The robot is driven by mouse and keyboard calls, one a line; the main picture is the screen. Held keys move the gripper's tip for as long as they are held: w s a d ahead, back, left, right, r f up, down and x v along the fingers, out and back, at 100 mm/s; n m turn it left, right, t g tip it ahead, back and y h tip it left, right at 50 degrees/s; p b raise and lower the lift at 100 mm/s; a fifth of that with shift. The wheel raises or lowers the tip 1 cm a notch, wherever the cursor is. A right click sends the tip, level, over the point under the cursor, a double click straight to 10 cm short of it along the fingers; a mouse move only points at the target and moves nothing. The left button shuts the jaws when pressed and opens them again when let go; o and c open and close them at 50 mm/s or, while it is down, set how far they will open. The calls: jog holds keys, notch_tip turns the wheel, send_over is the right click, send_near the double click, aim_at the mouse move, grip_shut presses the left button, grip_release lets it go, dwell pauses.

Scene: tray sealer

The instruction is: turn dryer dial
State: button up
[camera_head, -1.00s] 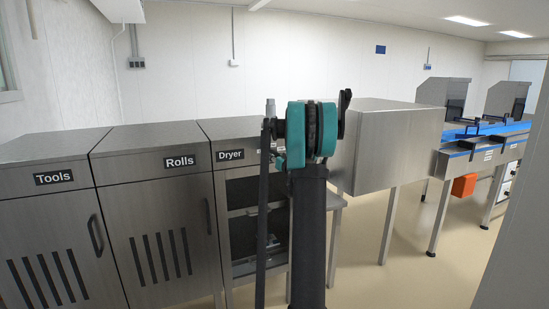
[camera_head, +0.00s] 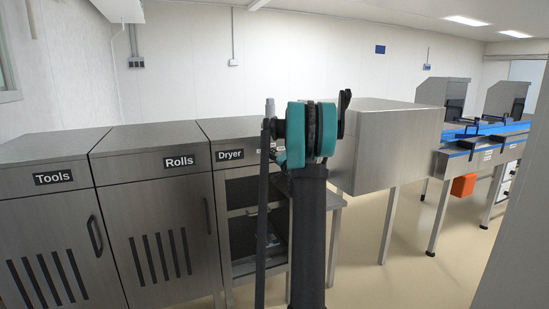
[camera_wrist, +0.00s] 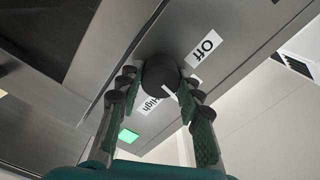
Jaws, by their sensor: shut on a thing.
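The dryer dial (camera_wrist: 160,74) is a dark round knob on the dryer's metal front, seen in the wrist view. An "Off" label (camera_wrist: 206,47) and a partly covered "High" label (camera_wrist: 149,104) lie beside it. My gripper (camera_wrist: 163,90) is shut on the dial, with a finger on each side. In the head view the dryer (camera_head: 236,176) carries a "Dryer" label (camera_head: 230,155). My arm stands in front of its right part there, so the dial and gripper are hidden.
Tools (camera_head: 53,177) and Rolls (camera_head: 179,161) cabinets stand left of the dryer. A large metal box on legs (camera_head: 385,150) stands to the right. Open floor lies at the front right.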

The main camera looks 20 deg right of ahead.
jog(key=m, duration=0.5)
jog(key=shift+f+m, duration=0.1)
jog(key=shift+m, duration=0.2)
jog(key=m, duration=0.4)
jog(key=shift+m, duration=0.4)
jog(key=o, duration=1.2)
jog(key=shift+c, duration=0.2)
jog(key=shift+s, duration=0.1)
jog(key=s, duration=1.2)
jog(key=shift+d, duration=0.2)
